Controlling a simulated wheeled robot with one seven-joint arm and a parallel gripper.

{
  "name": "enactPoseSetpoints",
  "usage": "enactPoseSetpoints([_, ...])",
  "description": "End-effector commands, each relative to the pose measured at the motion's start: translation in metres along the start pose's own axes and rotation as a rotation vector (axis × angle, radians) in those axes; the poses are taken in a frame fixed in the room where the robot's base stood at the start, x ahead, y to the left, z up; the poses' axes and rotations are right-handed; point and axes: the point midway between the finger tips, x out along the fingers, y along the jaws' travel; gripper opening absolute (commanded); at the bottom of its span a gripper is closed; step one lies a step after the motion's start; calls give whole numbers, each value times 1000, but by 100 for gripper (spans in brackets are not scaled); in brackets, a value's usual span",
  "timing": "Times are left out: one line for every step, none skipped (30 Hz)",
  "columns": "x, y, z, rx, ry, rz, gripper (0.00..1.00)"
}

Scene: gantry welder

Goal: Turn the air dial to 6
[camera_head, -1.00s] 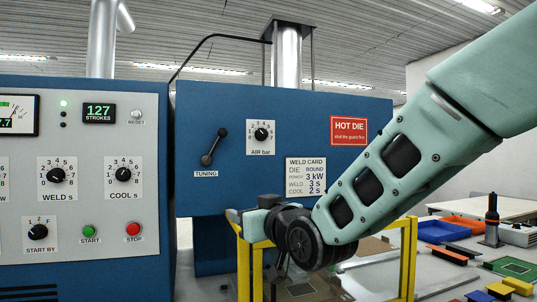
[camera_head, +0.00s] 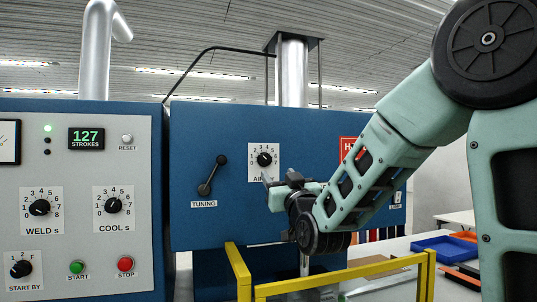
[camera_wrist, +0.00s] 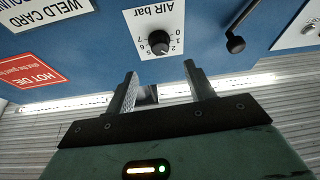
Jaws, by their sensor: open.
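The air dial (camera_head: 264,159) is a black round knob on a white numbered plate, on the blue machine front. It also shows upside down in the wrist view (camera_wrist: 160,45), with "AIR bar" on its plate. I cannot read its setting surely. My gripper (camera_wrist: 160,75) is open and empty, its two fingers pointing at the blue panel with the dial ahead, roughly between them. In the head view my gripper (camera_head: 268,182) is just below the dial and hides part of its label. I see no contact with the knob.
The tuning lever (camera_head: 212,175) is left of the dial. A red hot die sign (camera_head: 347,149) is partly behind my arm. The grey control panel (camera_head: 80,255) stands at the left. A yellow guard frame (camera_head: 340,277) is below my arm.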

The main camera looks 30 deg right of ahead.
Motion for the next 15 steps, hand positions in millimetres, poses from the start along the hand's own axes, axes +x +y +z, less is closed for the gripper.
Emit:
enactPoseSetpoints([13, 1, -3, 3, -2, 2, 54])
enactPoseSetpoints([20, 1, -3, 3, -2, 1, 54])
enactPoseSetpoints([28, 1, -3, 3, -2, 1, 54])
enactPoseSetpoints([34, 1, -3, 3, -2, 1, 54])
enactPoseSetpoints([40, 1, -3, 4, -2, 2, 54])
enactPoseSetpoints([48, 1, -3, 4, -2, 2, 54])
enactPoseSetpoints([53, 1, -3, 3, -1, 2, 54])
enactPoseSetpoints([59, 1, -3, 3, -1, 2, 54])
enactPoseSetpoints([65, 1, -3, 4, -1, 2, 54])
enactPoseSetpoints([69, 1, -3, 4, -1, 2, 54])
enactPoseSetpoints([73, 1, -2, 3, -1, 1, 54])
enactPoseSetpoints([78, 1, -2, 2, 0, 1, 54])
enactPoseSetpoints([81, 1, -2, 2, -1, 1, 54])
enactPoseSetpoints([84, 0, -2, 2, -1, 1, 54])
enactPoseSetpoints([87, 0, -2, 2, 0, 0, 54])
